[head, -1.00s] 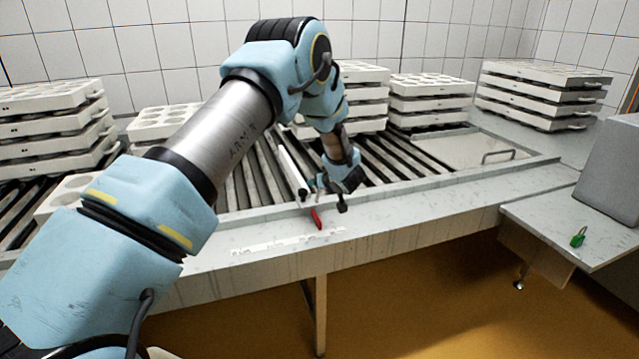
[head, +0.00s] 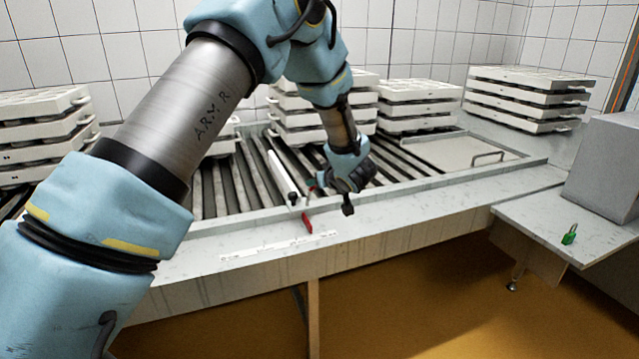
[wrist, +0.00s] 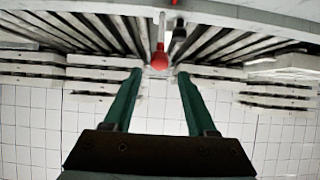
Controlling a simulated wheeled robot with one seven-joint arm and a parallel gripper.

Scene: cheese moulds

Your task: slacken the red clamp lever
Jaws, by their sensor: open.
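The red clamp lever (head: 307,222) hangs at the front edge of the roller table, at the near end of a white bar (head: 283,178). In the wrist view its red end (wrist: 159,58) shows at the top middle, between and beyond the two green fingers. My gripper (head: 318,184) is just above and behind the lever in the head view, partly hidden by its own wrist. The wrist view shows my gripper (wrist: 158,75) open, with nothing between the fingers. I cannot tell whether a finger touches the lever.
Stacks of white moulds (head: 418,104) stand behind the rollers (head: 240,180). A white marked strip (head: 278,246) lies on the table's front ledge. At the right are a metal lid with a handle (head: 470,153), a grey box (head: 607,170) and a green padlock (head: 569,235) on a lower shelf.

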